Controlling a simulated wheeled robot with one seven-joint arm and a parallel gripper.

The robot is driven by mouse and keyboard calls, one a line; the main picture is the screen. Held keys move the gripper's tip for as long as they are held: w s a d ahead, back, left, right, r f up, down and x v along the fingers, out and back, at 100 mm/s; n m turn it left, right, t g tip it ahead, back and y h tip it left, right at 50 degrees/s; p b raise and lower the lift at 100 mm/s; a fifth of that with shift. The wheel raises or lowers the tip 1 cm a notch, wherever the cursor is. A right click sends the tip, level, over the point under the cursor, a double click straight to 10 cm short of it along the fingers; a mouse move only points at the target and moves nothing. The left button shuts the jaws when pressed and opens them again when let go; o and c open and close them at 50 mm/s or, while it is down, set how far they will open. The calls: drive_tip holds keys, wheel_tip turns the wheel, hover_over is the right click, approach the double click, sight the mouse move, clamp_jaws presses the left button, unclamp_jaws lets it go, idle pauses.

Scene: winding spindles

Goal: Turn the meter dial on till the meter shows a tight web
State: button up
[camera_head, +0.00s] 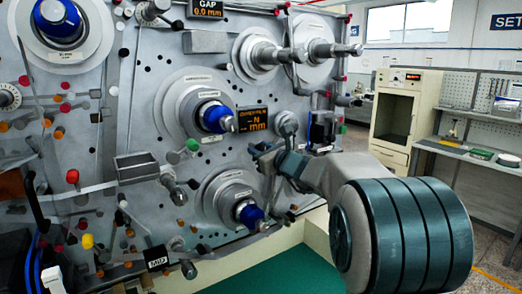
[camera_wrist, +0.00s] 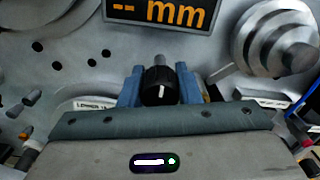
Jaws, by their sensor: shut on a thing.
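The meter dial (camera_wrist: 158,84) is a black knob with a white mark in the middle of the wrist view. The mark lies on the lower half of its face. My gripper (camera_wrist: 161,88) is shut on the dial, one blue finger on each side. In the head view my gripper (camera_head: 263,152) reaches the machine face just below the meter display, and the dial cannot be made out there. The meter display (camera_head: 252,120) shows orange dashes with N and mm. In the wrist view the display (camera_wrist: 157,13) is cut off at the top and reads "-- mm".
Blue-cored spindles stand out above left (camera_head: 217,118) and below (camera_head: 250,214) my gripper. A metal roller shaft (camera_head: 330,50) juts out above right. A GAP display (camera_head: 206,9) reads 0.0 mm. Open floor and a workbench (camera_head: 470,150) lie to the right.

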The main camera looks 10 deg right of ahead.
drive_tip(key=shift+m, duration=0.3)
drive_tip(key=m, duration=0.3)
drive_tip(key=shift+m+p, duration=0.7)
drive_tip(key=shift+m, duration=1.3)
drive_tip(key=o, duration=1)
drive_tip(key=b+v, duration=0.3)
drive_tip(key=v, duration=1.1)
